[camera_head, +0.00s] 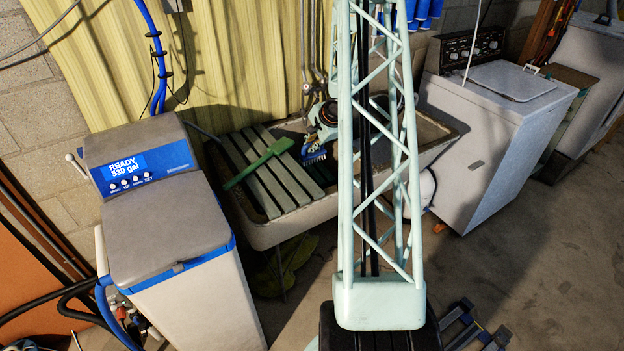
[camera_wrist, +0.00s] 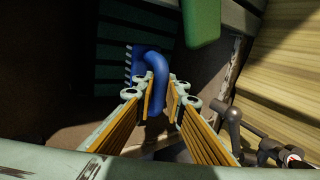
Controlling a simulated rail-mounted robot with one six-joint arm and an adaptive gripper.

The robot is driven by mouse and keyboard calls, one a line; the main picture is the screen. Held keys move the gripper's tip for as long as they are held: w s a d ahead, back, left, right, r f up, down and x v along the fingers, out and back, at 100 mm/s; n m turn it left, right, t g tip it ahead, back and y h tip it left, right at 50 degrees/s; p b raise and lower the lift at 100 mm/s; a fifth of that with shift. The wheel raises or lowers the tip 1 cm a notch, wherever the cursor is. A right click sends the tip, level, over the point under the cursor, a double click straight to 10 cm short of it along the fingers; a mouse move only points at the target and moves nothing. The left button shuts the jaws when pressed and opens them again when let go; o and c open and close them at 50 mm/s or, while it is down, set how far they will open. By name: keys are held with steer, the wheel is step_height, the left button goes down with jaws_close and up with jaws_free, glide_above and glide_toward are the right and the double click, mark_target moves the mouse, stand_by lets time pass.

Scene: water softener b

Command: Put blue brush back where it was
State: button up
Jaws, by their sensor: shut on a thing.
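The blue brush (camera_wrist: 152,68) is between the fingers of my gripper (camera_wrist: 160,96) in the wrist view. The fingers are shut on its curved blue handle, and its pale-bristled head points left, away from me. In the head view the brush (camera_head: 315,157) shows bristles down, just right of the slatted board (camera_head: 262,190) at the sink (camera_head: 290,226). I cannot tell whether the bristles touch anything. My gripper in the head view is small and partly hidden behind my pale green lattice column.
A green long-handled tool (camera_head: 258,163) lies across the slats; part of it shows at the top of the wrist view (camera_wrist: 201,20). The water softener (camera_head: 165,225) stands left of the sink and a white washer (camera_head: 498,125) right. Pipes (camera_wrist: 240,130) are near my gripper's right side.

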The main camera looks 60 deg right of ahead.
mark_target(312, 153)
steer(key=shift+f+b, duration=1.35)
steer(key=shift+f, duration=1.15)
steer(key=shift+f+b, duration=1.25)
steer(key=shift+f, duration=1.25)
steer(key=o, duration=0.8)
steer(key=shift+f, duration=0.15)
steer(key=shift+o, duration=0.2)
steer(key=shift+p+v, duration=1.95)
steer(key=shift+v, duration=4.2)
